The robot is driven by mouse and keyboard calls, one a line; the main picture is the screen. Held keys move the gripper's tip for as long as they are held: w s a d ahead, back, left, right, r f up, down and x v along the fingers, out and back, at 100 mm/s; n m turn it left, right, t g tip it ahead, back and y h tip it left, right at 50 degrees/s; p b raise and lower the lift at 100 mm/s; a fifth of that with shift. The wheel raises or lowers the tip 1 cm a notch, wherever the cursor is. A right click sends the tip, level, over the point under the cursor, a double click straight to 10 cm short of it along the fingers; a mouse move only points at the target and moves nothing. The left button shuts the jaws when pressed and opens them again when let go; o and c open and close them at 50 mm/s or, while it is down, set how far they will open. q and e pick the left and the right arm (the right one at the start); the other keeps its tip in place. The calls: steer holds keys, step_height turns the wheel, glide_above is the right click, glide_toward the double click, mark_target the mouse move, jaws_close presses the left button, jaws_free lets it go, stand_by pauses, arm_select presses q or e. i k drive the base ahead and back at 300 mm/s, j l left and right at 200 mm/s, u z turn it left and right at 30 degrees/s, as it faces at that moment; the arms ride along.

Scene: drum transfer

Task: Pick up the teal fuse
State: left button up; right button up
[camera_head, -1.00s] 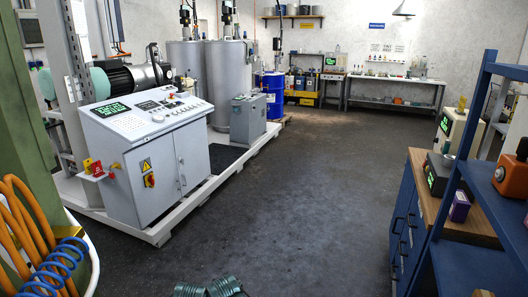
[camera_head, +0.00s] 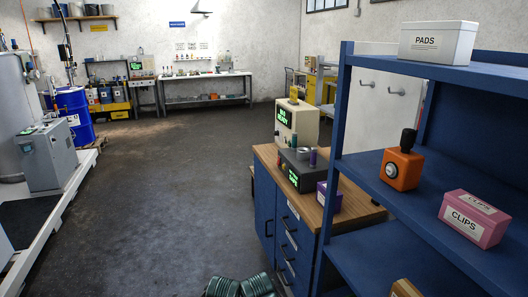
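I cannot make out a teal fuse for certain in this view. On the wooden-topped workbench (camera_head: 350,205) stands a dark grey device (camera_head: 297,172) with a lit green display. A small purple cylinder (camera_head: 313,157) stands upright on or just behind it, with a small greyish piece (camera_head: 302,154) beside it, too small to identify. A purple box (camera_head: 328,197) sits to the right of the device.
A blue shelf unit (camera_head: 345,120) at the right holds a white PADS box (camera_head: 438,42), an orange device (camera_head: 402,169) and a pink CLIPS box (camera_head: 473,218). A cream device (camera_head: 297,122) stands at the bench's back. The dark floor (camera_head: 180,190) left of the bench is clear.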

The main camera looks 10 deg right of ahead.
mark_target(295, 134)
steer(key=i+j+z, duration=0.6)
steer(key=i+z, duration=0.1)
steer(key=z, duration=0.3)
steer(key=j+z, duration=0.15)
steer(key=z, duration=0.25)
steer(key=i+j+z, duration=0.1)
steer(key=z, duration=0.3)
steer(key=i+j+z, duration=0.15)
steer(key=j+z, duration=0.15)
steer(key=j, duration=0.75)
steer(key=j+z, duration=0.35)
steer(key=j, duration=0.7)
